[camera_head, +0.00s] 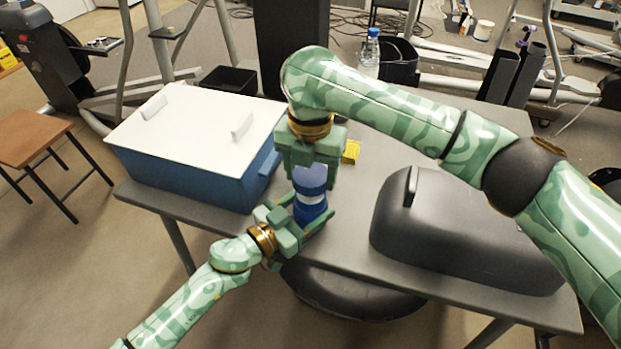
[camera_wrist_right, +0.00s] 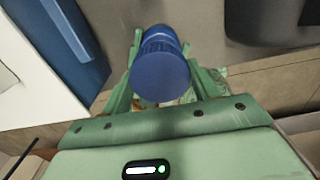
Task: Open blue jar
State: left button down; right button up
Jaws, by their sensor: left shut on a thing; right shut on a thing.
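The blue jar (camera_head: 310,198) stands upright on the grey table near its front edge, with a pale band between its blue lid and blue body. My left gripper (camera_head: 310,211) comes in from the front left and is shut on the jar's lower body. My right gripper (camera_head: 311,172) points down from above and is shut on the jar's lid (camera_head: 309,178). In the right wrist view, the round lid top (camera_wrist_right: 160,80) sits between the right gripper's fingers (camera_wrist_right: 162,90). The jar's lower part is partly hidden by the left gripper.
A blue box with a white lid (camera_head: 200,130) stands left of the jar. A dark grey case (camera_head: 465,230) lies to the right. A small yellow object (camera_head: 351,152) sits behind the jar. The grey table (camera_head: 350,225) is bare between the jar and the case.

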pick_arm(q)
jog(key=shift+c, duration=1.2)
grip_release()
jog(key=shift+a, duration=0.1)
